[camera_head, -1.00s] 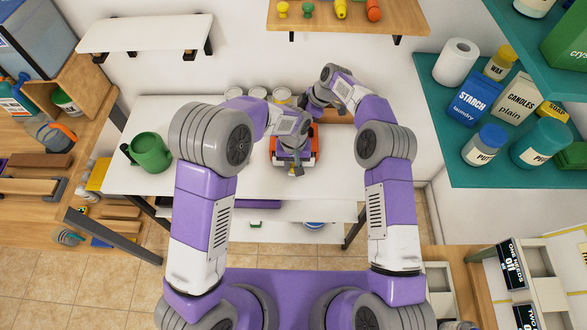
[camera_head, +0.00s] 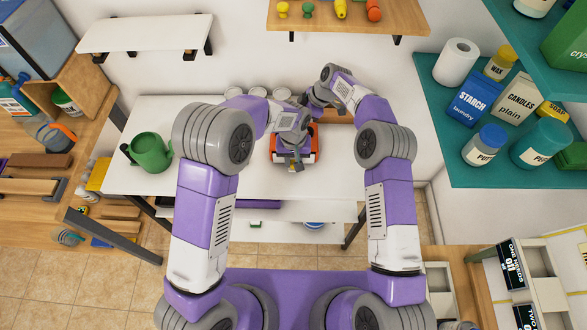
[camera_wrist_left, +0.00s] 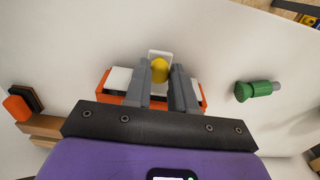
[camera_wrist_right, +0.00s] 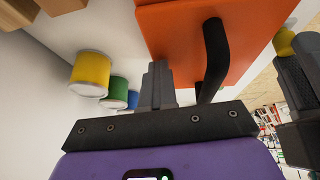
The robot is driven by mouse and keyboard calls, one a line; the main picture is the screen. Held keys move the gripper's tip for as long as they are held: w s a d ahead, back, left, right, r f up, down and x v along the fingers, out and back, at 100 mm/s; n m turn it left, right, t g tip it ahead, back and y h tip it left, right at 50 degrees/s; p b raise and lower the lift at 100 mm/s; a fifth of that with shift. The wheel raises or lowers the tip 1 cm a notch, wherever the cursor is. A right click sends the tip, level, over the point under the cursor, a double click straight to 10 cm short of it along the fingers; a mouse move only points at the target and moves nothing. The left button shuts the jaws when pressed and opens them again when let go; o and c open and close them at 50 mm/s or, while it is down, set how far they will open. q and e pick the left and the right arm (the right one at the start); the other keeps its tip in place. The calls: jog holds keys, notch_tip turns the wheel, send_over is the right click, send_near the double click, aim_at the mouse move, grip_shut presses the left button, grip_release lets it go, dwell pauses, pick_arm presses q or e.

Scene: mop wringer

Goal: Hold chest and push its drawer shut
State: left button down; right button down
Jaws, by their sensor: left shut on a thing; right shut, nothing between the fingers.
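The orange chest (camera_head: 314,154) sits on the white table, largely hidden by my left arm. My left gripper (camera_wrist_left: 162,72) is shut on the yellow drawer knob (camera_wrist_left: 160,70) at the chest's front. A pale drawer part (camera_wrist_left: 120,80) shows between orange edges in the left wrist view. The right wrist view shows the chest's orange face (camera_wrist_right: 180,30) with a black handle (camera_wrist_right: 214,50). My right gripper (camera_wrist_right: 158,75) is shut and empty, beside the handle and close to that face; contact cannot be told. How far the drawer stands out is hidden.
Yellow (camera_wrist_right: 91,74), green (camera_wrist_right: 119,90) and blue cans stand behind the chest. The white tabletop (camera_head: 215,180) is clear in front. Teal shelves with cleaning goods hang at the right.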

pick_arm(q)
jog(key=shift+w+d, duration=0.1)
jog(key=shift+w, duration=0.2)
jog(key=c, duration=0.9)
grip_release()
jog(key=shift+s+f, duration=0.1)
jog(key=shift+o, duration=0.2)
notch_tip(320, 180, up, 13)
jog(key=s, duration=0.1)
jog(key=shift+f, duration=0.2)
